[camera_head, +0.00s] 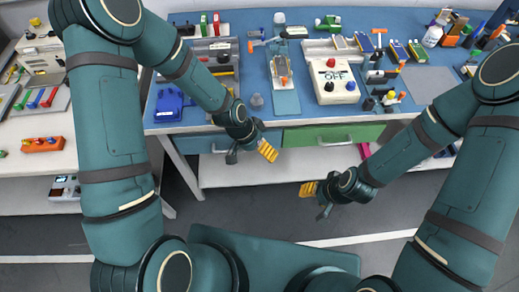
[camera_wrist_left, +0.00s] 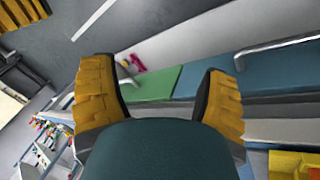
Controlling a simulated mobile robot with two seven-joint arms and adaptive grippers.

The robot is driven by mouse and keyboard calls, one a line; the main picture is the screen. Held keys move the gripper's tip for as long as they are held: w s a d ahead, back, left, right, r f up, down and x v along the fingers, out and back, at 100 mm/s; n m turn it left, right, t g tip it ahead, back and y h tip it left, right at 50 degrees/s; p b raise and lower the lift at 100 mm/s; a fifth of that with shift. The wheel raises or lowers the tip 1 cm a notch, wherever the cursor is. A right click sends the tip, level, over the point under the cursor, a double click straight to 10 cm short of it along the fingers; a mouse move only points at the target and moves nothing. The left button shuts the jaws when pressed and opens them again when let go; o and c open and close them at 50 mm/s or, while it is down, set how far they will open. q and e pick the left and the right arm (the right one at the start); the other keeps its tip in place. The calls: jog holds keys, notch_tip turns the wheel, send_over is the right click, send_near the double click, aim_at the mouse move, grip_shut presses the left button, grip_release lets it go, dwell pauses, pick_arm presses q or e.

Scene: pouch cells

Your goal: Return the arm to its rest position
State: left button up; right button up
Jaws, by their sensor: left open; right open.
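My left gripper (camera_head: 252,154) hangs in front of the blue workbench (camera_head: 210,138), near its front edge and drawers. Its yellow fingers also show in the left wrist view (camera_wrist_left: 160,95), spread apart with nothing between them. My right gripper (camera_head: 317,199) is over the floor in front of the bench, lower right of the left one. It is open, and I see nothing held in it. Both arms are bent inward over my base.
A blue drawer (camera_head: 215,145) and a green drawer (camera_head: 300,136) with handles are close to the left gripper. A white lower shelf (camera_head: 280,170) runs below. The bench top holds a white box with buttons (camera_head: 333,80) and several tools. A side table (camera_head: 40,170) stands left.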

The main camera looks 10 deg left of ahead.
dwell(0.4)
pick_arm(q)
jog(key=s+a+f+n, duration=0.1)
jog(key=s+f+n, duration=0.3)
jog(key=s, duration=0.6)
jog(key=n, duration=0.2)
jog(key=shift+a+f+n+t+y, duration=0.2)
jog(key=shift+n+t+y, duration=0.1)
jog(key=shift+t, duration=0.1)
